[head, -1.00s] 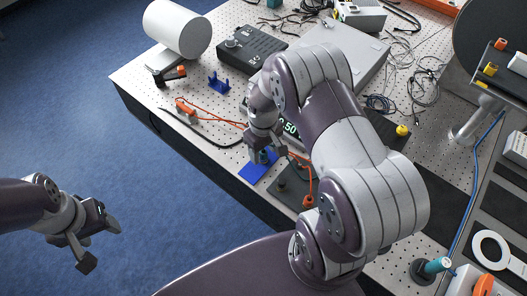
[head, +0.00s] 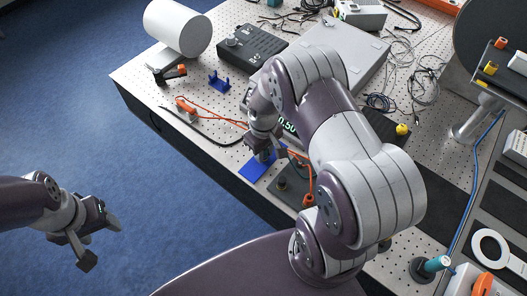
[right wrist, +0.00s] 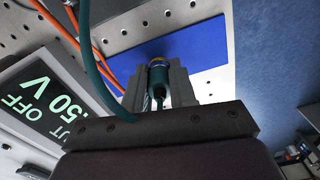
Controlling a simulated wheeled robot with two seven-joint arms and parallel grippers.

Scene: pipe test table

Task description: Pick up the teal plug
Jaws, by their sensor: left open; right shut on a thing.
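The teal plug (right wrist: 158,73) has a yellowish ring at its far end and a dark cable end towards me. It sits between the two fingers of my right gripper (right wrist: 159,88), which is shut on it. A teal cable (right wrist: 90,55) shows beside it. In the head view, my right gripper (head: 264,147) is over the blue mat (head: 252,173), and the plug is mostly hidden by the fingers. I cannot tell whether the plug touches the mat. My left gripper (head: 100,240) is open and empty, over the floor left of the table.
A meter with a lit display (right wrist: 38,100) stands close beside the right gripper, with orange cables (right wrist: 70,35) near it. A blue bracket (head: 219,82) and a black box (head: 252,45) stand further back. A teal cylinder (head: 438,264) stands at the lower right.

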